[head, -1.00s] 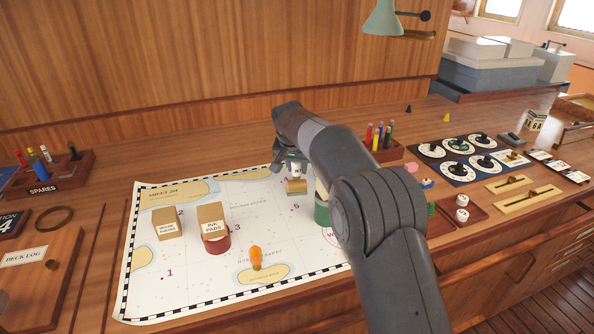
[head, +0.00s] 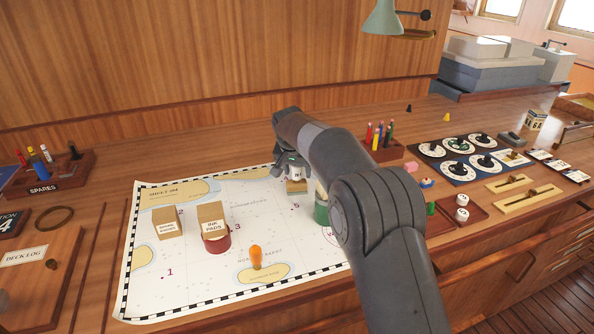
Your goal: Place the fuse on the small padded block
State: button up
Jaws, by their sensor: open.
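A small pale, dark-marked piece (head: 297,174), which looks like the fuse, shows just under my gripper. It appears to rest on the small tan block (head: 296,188) on the chart; their contact is partly hidden. My gripper (head: 287,160) is open, just above and slightly left of the pale piece. My own forearm hides the area right of the block, and whether a finger still touches the piece cannot be told.
A green-and-cream cylinder (head: 321,212) stands close right of the block, partly behind my arm. An ink pads box (head: 211,217), another small box (head: 167,222) and an orange peg (head: 256,257) stand on the chart (head: 190,285). A pencil holder (head: 382,150) is behind my arm.

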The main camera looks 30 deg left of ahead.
jog(key=a+v, duration=0.1)
jog(key=v, duration=1.1)
jog(key=shift+d, duration=0.45)
jog(key=shift+r, duration=0.1)
jog(key=s+d+r, duration=0.3)
jog(key=d, duration=0.8)
jog(key=s+d+r+m, duration=0.1)
jog(key=s+d+r, duration=0.2)
jog(key=d, duration=0.7)
jog(key=s+d+r, duration=0.3)
jog(key=d, duration=0.8)
jog(key=s+d+f, duration=0.5)
jog(key=s+d, duration=0.4)
jog(key=s, duration=0.2)
jog(key=s+d+f+m+t+h, duration=0.1)
jog(key=s+d+f, duration=0.4)
jog(key=s+d, duration=0.3)
jog(key=s, duration=0.3)
jog(key=shift+s+d, duration=0.4)
